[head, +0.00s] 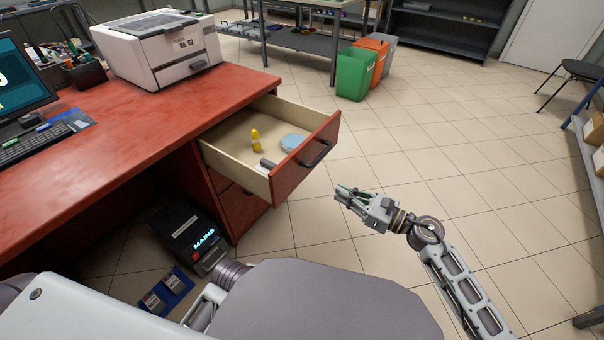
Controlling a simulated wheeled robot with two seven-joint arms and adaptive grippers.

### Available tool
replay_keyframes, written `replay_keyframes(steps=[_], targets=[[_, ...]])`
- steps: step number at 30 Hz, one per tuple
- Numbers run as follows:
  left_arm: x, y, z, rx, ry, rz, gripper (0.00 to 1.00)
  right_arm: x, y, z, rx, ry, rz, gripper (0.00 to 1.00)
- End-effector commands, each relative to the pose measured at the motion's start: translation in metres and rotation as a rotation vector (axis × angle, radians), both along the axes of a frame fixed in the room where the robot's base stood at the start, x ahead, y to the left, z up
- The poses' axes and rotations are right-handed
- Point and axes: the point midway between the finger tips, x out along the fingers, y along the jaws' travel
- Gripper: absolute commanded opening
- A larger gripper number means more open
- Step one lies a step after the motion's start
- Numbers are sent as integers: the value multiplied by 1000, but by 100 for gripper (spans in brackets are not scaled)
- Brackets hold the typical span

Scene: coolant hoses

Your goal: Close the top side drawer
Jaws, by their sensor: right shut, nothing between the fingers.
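The top side drawer (293,181) of the red desk is pulled well out, with its red front and dark handle (316,153) facing right. Inside it are a yellow bottle (255,140), a light blue round item (293,142) and a small grey item (267,164). My right gripper (340,193) is shut and empty, to the right of and nearer than the drawer front, apart from it. My left gripper is not in view; only part of my left arm shows at the bottom.
The red desk (130,105) carries a printer (158,50), keyboard (38,140) and monitor (22,75). A black box marked MAINS (188,232) stands on the floor beneath. Bins, including a green one (355,73), stand at the back. The tiled floor right of the drawer is clear.

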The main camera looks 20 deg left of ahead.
Motion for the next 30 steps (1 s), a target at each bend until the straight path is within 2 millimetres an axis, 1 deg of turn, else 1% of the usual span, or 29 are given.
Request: replay_keyframes(steps=[7, 11, 17, 23, 30], targets=[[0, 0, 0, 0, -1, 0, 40, 1, 2, 0, 1, 2, 0, 0], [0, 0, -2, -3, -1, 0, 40, 2, 6, 0, 2, 2, 0, 0], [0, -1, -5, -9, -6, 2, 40, 9, 23, 0, 3, 1, 0, 0], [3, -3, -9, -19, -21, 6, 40, 17, 46, 0, 3, 1, 1, 0], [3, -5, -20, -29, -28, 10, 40, 26, 72, 1, 2, 0, 0, 0]])
